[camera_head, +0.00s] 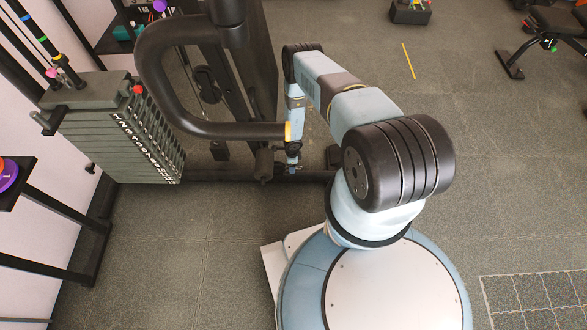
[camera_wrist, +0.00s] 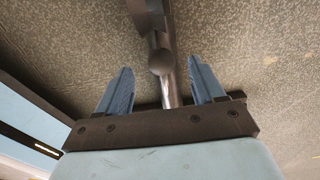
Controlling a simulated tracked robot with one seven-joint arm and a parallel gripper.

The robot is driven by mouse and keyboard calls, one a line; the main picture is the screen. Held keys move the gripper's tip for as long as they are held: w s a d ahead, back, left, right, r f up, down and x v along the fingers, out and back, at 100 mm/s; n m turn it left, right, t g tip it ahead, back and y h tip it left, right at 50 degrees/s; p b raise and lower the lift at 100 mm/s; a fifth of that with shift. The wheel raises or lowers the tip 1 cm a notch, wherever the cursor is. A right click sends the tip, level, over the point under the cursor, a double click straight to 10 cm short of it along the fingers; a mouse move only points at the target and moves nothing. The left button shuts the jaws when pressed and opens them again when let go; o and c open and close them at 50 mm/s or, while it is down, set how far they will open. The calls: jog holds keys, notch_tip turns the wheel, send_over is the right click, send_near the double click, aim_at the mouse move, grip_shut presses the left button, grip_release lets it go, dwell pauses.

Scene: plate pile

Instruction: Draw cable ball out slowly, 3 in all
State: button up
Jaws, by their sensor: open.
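My gripper (camera_wrist: 160,65) is open in the wrist view, with its two blue fingers spread apart. A grey rounded end that looks like the cable ball (camera_wrist: 160,61) shows between the fingertips, in line with a metal rod (camera_wrist: 169,92). The fingers do not appear to touch either one. The cable ball cannot be made out clearly there. The weight stack (camera_head: 122,130) stands at left, its plates together, with a red knob on top.
The machine's thick black curved arm (camera_head: 215,131) reaches close to my wrist from the left. A dark base beam (camera_head: 225,175) runs along the floor. A bench (camera_head: 555,22) stands far right. The speckled floor at right is mostly clear.

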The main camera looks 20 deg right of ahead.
jog(key=shift+f, duration=2.3)
jog(key=shift+w, duration=0.1)
jog(key=shift+c, duration=0.5)
grip_shut()
